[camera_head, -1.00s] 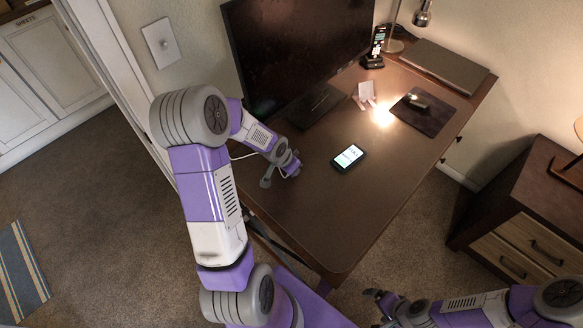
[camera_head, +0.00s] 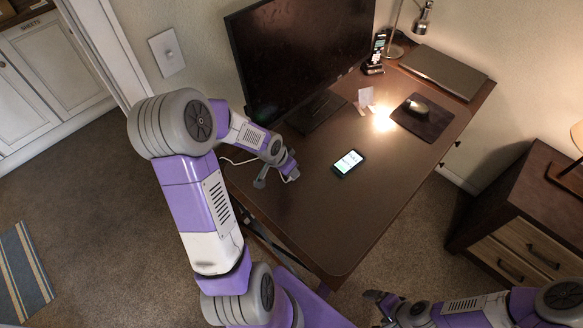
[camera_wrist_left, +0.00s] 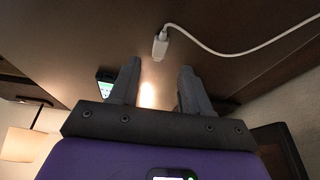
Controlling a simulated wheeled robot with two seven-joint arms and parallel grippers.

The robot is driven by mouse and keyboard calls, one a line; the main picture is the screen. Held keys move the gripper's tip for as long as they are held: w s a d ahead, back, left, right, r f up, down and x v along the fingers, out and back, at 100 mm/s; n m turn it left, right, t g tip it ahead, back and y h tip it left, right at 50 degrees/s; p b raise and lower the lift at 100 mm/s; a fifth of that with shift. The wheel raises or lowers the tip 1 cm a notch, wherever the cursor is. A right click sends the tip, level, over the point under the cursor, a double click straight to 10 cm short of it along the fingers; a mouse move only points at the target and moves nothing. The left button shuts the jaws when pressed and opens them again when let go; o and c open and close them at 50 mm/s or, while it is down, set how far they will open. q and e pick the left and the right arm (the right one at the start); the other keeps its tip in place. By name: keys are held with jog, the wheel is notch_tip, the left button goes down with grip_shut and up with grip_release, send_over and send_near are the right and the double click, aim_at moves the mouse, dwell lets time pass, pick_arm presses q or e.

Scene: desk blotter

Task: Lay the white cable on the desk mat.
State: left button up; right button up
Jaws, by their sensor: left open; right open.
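The white cable (camera_wrist_left: 228,50) lies on the brown desk in the left wrist view. Its plug end (camera_wrist_left: 160,46) is just beyond and between my left fingertips, apart from them. In the head view, part of the cable (camera_head: 238,162) shows left of my left gripper (camera_head: 276,176), which partly hides it. My left gripper (camera_wrist_left: 158,72) is open and empty, low near the desk's left side. The dark desk mat (camera_head: 432,126) lies at the right back of the desk with a mouse (camera_head: 419,107) on it. My right gripper (camera_head: 376,306) is open, off the desk's front right.
A lit phone (camera_head: 348,163) lies on the desk right of my left gripper. The monitor (camera_head: 300,60) stands behind. A card (camera_head: 366,97), a phone on a stand (camera_head: 376,55), a laptop (camera_head: 444,70) and a lamp (camera_head: 423,20) are at the back. The desk's front is clear.

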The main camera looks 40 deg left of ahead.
pick_arm(q)
jog(key=p+v, duration=0.2)
jog(key=v, duration=0.4)
jog(key=shift+p, duration=0.35)
jog(key=shift+s+r, duration=0.1)
